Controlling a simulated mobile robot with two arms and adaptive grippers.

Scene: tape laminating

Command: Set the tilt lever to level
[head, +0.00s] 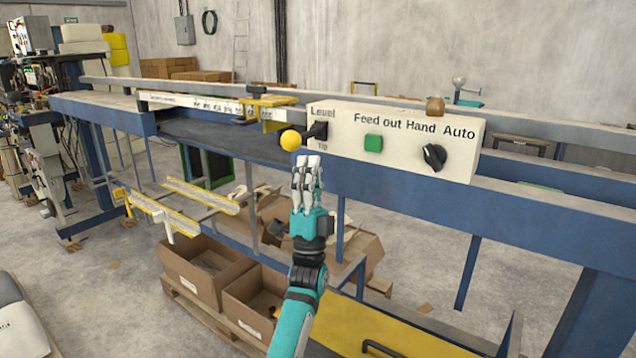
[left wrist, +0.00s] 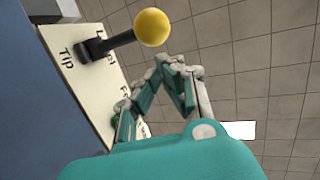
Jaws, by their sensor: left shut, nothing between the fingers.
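The tilt lever has a yellow ball knob (head: 290,140) on a short black stem (head: 315,131). It sticks out to the left from the cream control panel (head: 395,139), between the labels Level above and Tip below. My left gripper (head: 307,162) is shut and empty, fingers pointing up, just below and right of the knob in the head view. In the left wrist view the knob (left wrist: 152,27) and stem (left wrist: 118,39) are beyond the fingertips (left wrist: 165,62), with a small gap in the picture. My right gripper is not in view.
The panel also carries a green button (head: 373,143) and a black rotary knob (head: 434,157). Blue machine rails (head: 520,195) run behind and beside my arm. Cardboard boxes (head: 203,270) stand on a pallet below. The space left of the knob looks open.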

